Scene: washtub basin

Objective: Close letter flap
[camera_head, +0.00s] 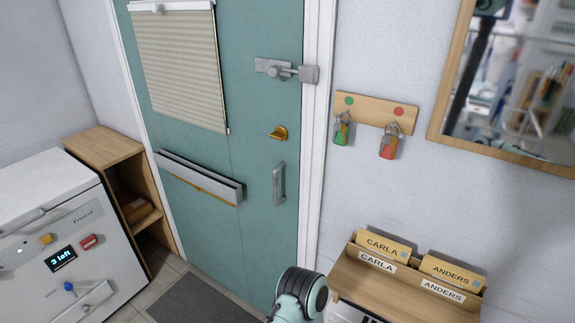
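The letter flap (199,176) is a long grey metal piece set across the teal door (230,235), left of the handle. It stands out from the door face like a tilted shelf, with a thin brass-coloured strip along its lower edge, so it looks open. Part of my arm, a dark and pale-green rounded link, shows at the bottom centre, in front of the door's lower right. Neither of my grippers is in view, and nothing of mine touches the flap.
The door also has a sliding bolt (286,70), brass lock (278,133), pull handle (279,184) and blind (180,65). A key rack (375,110) and mirror hang right. A wooden letter tray (390,290) stands lower right. A white appliance (60,240) and wooden shelf (103,143) stand left.

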